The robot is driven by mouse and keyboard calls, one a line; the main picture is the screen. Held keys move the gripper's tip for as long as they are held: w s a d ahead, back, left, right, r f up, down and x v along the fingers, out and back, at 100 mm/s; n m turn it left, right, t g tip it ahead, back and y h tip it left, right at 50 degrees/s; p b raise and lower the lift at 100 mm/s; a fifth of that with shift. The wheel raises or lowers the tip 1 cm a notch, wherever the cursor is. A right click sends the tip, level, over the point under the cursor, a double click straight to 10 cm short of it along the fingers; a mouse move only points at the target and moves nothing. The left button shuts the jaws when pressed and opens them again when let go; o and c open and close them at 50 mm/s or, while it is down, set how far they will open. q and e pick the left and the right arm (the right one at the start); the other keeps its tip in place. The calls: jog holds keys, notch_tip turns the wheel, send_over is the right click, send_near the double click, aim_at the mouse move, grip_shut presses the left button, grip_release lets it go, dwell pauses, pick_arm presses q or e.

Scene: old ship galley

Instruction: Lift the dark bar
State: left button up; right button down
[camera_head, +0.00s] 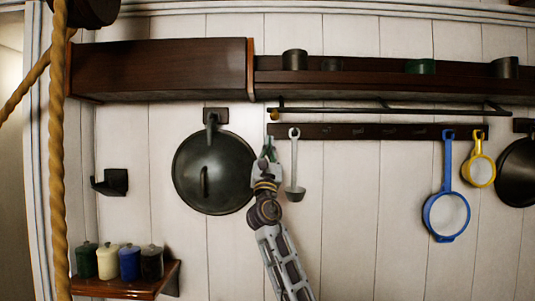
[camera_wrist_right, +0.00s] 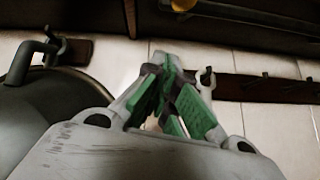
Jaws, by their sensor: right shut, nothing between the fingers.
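A long dark bar with hooks (camera_head: 350,131) runs level along the white plank wall. It also shows in the right wrist view (camera_wrist_right: 270,88), at the right. A thinner dark rail (camera_head: 345,110) runs just above it; I cannot tell which of the two the task means. My right gripper (camera_head: 268,150) is shut and empty, pointing up just below the left end of the hooked bar. Its green-padded fingers (camera_wrist_right: 163,90) meet in the right wrist view, and I see no clear contact with the bar. My left gripper is out of view.
A ladle (camera_head: 295,175) hangs close right of my right gripper, and a large dark lid (camera_head: 212,172) hangs close left. A blue strainer (camera_head: 446,210) and a yellow one (camera_head: 479,170) hang farther right. A wooden shelf (camera_head: 400,80) is above.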

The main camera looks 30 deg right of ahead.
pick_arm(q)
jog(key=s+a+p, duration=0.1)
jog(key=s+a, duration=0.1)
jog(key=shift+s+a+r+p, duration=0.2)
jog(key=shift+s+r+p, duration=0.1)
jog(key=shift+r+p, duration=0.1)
pick_arm(e)
jog(key=r, duration=0.1)
jog(key=s+r, duration=0.1)
jog(key=r, duration=0.2)
jog(key=shift+s+r, duration=0.1)
jog(key=shift+s, duration=0.25)
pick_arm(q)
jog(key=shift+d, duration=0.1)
